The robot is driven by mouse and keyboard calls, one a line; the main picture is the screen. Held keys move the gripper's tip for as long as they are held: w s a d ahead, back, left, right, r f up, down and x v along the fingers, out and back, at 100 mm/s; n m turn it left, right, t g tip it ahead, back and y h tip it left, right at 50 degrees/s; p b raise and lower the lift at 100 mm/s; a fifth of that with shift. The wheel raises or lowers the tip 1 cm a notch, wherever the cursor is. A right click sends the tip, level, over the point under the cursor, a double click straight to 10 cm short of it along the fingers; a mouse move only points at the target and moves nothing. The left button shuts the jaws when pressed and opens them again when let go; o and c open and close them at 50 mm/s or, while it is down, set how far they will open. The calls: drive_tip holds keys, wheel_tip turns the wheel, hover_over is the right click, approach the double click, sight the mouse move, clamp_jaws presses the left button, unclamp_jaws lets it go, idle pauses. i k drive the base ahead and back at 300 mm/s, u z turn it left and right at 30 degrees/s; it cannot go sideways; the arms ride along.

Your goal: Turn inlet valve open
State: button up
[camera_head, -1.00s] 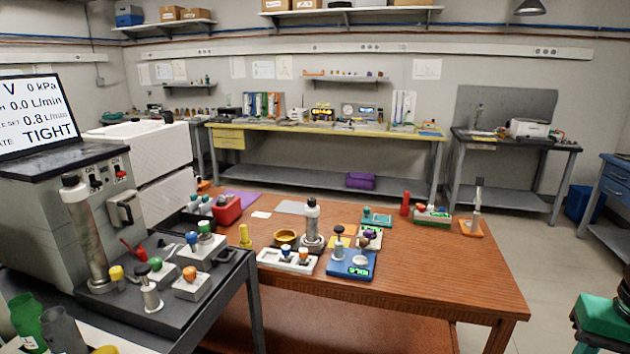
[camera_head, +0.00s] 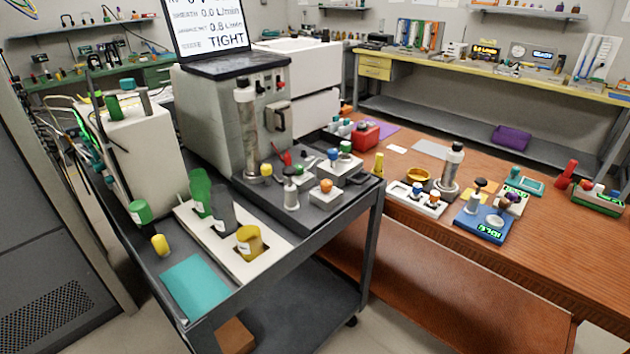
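The grey classifier machine (camera_head: 215,110) stands on a dark cart left of centre. Its screen (camera_head: 212,25) reads 0.0 L/min and TIGHT. I cannot tell which of these is the inlet valve. My gripper is not in view.
The dark cart (camera_head: 225,295) also holds a white rack with a yellow jar (camera_head: 249,241) and a teal pad (camera_head: 196,287). A wooden table (camera_head: 400,245) with several instruments stands to the right. A white box (camera_head: 145,160) is at left. Open floor shows at the bottom.

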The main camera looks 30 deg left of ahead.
sight(301, 168)
drive_tip(key=k, duration=0.6)
drive_tip(key=u, duration=0.75)
drive_tip(key=i, duration=1.45)
drive_tip(key=z, duration=0.25)
